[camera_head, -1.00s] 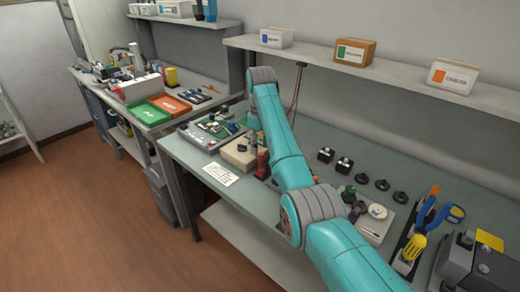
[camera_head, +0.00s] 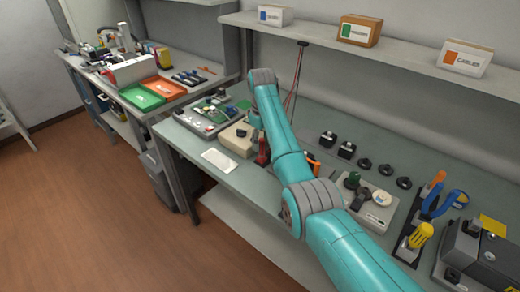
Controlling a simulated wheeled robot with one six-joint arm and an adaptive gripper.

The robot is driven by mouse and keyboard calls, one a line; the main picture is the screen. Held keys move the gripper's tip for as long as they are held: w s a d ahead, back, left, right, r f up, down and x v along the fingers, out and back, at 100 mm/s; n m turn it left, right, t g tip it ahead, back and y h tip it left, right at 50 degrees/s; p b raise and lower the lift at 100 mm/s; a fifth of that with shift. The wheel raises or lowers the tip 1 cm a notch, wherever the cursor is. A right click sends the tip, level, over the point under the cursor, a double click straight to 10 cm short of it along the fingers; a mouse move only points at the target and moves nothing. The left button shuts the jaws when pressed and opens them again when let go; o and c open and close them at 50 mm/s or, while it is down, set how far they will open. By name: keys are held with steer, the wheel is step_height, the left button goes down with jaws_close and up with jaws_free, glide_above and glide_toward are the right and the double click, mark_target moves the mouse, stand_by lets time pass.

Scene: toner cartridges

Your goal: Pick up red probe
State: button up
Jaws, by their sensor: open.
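A red upright object (camera_head: 263,149), which may be the red probe, stands on the workbench just left of my arm's middle link. It is small, and its lower right side is close to or behind the arm. Thin red and dark leads (camera_head: 297,78) hang from a bracket under the shelf and pass behind my arm. My gripper (camera_head: 257,134) points down near the beige box, slightly above and left of the red object. It is open; its fingers are small and partly hidden, and I see nothing held.
A beige device (camera_head: 238,138) and a tray of circuit boards (camera_head: 208,117) lie left of the gripper. Black knobs (camera_head: 347,150), a grey fixture (camera_head: 371,212) and a tool holder (camera_head: 413,242) stand right of the arm. A shelf (camera_head: 370,53) with boxes overhangs the bench.

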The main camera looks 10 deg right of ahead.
mark_target(262, 147)
step_height(262, 147, down, 3)
steer(key=shift+d+f, duration=0.1)
steer(key=shift+f, duration=0.05)
jaws_close()
